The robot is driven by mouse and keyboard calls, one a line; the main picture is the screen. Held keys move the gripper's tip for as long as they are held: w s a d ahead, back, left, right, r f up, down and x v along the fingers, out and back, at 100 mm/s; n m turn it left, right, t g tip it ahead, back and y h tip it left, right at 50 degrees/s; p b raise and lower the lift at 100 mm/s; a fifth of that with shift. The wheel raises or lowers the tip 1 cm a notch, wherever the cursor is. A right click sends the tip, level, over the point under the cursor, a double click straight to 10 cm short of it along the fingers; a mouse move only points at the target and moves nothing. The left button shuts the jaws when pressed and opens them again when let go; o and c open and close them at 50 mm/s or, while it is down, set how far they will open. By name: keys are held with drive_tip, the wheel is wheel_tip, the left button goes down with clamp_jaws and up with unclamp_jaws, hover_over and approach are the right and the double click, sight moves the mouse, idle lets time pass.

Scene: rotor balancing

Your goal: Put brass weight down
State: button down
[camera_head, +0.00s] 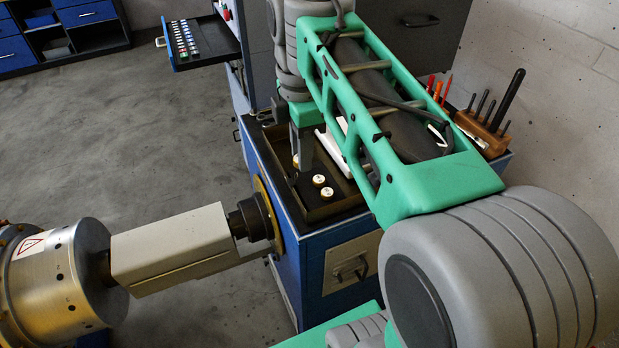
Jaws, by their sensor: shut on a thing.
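My gripper (300,161) points down over a dark tray (340,207) on top of the blue cabinet. It is shut on a small brass weight (295,160), of which only a sliver shows beside the fingers. I cannot tell whether the held weight touches the tray floor. My green and grey arm hides the tray's right part.
A silver rotor drum (60,275) with a pale shaft housing (170,246) lies left of the blue cabinet (315,260). A wooden tool rack (485,133) stands at the right. An open drawer (203,45) holds small coloured items. The floor at left is clear.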

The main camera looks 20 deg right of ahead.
drive_tip(key=w+d+f+n+p, duration=0.1)
drive_tip(key=w+d+f, duration=0.1)
drive_tip(key=w+f, duration=0.1)
drive_tip(key=w+d+f+n+p, duration=0.1)
drive_tip(key=w+d+f, duration=0.1)
drive_tip(key=w+f, duration=0.1)
drive_tip(key=w+d+f+n+p, duration=0.1)
drive_tip(key=w+d+f, duration=0.1)
drive_tip(key=w+f, duration=0.1)
drive_tip(key=shift+w+d+f+n, duration=0.2)
drive_tip(key=shift+w+n, duration=0.2)
drive_tip(key=shift+w, duration=0.25)
drive_tip(key=f, duration=0.3)
drive_tip(key=shift+w+d+p, duration=0.1)
drive_tip(key=shift+w+p, duration=0.1)
drive_tip(key=shift+p, duration=0.1)
drive_tip(key=shift+f, duration=0.25)
drive_tip(key=shift+f, duration=0.1)
drive_tip(key=shift+f, duration=0.15)
drive_tip(key=c, duration=1.1)
unclamp_jaws()
drive_tip(key=shift+c, duration=0.2)
